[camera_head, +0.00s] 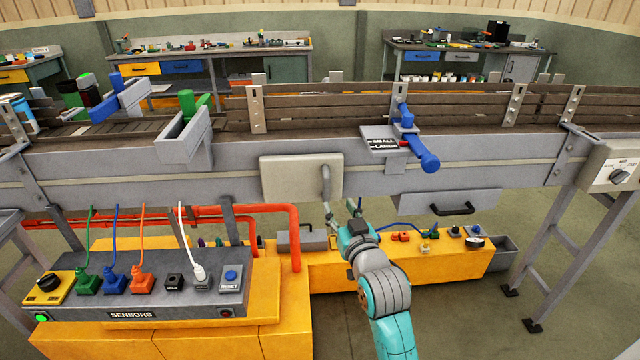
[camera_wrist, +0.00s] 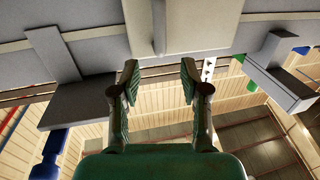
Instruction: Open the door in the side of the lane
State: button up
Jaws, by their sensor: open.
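The door (camera_head: 290,178) is a pale beige panel in the grey side of the lane, and it looks closed. Its upright grey bar handle (camera_head: 327,186) is near the panel's right edge. My gripper (camera_head: 341,211) is just below and right of the handle, at the panel's lower right corner. In the wrist view the two fingers of my gripper (camera_wrist: 158,72) are spread apart with nothing between the tips. The handle (camera_wrist: 159,25) lies ahead of the gap, roughly centred, with the door (camera_wrist: 205,22) behind it. I cannot tell how far the handle is from the fingertips.
A blue lever (camera_head: 422,153) and a small sign plate (camera_head: 385,141) stick out right of the door. A grey drawer (camera_head: 450,203) with a black handle hangs below right. Orange pipes (camera_head: 294,235) and a sensor box (camera_head: 135,297) stand below left.

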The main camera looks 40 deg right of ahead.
aim_at(328, 187)
jog(key=x, duration=1)
jog(key=shift+w+d, duration=0.1)
jog(key=shift+w, duration=0.2)
grip_shut()
